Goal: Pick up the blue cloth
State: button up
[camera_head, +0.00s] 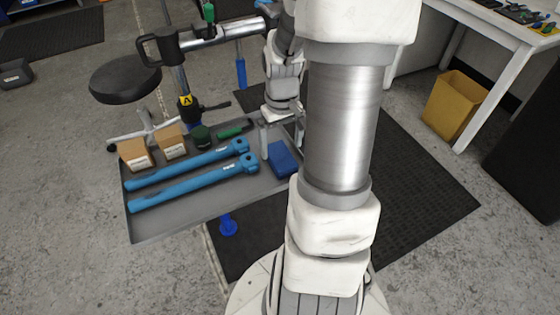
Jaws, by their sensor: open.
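The blue cloth (283,159) looks like a small folded dark blue block. It lies on the grey tray (190,222), near its right end, partly behind my arm. My gripper (281,140) points down just above and behind the cloth in the picture. Its fingers are apart, with no object visible between them. Whether the fingertips touch the cloth cannot be told.
Two long blue tubes (190,182) lie on the tray left of the cloth. Two cardboard boxes (135,154), a dark green container (201,137) and a green-handled tool (235,129) sit behind them. A repair stand (186,85) rises behind the tray.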

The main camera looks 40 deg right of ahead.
aim_at(280, 155)
jog(key=f, duration=0.1)
jog(key=f+b, duration=0.1)
jog(key=f, duration=0.1)
jog(key=f+b, duration=0.1)
jog(key=f, duration=0.1)
jog(key=shift+w+d+f, duration=0.1)
jog(key=shift+w+f, duration=0.1)
jog(key=shift+w, duration=0.2)
jog(key=c, duration=1.3)
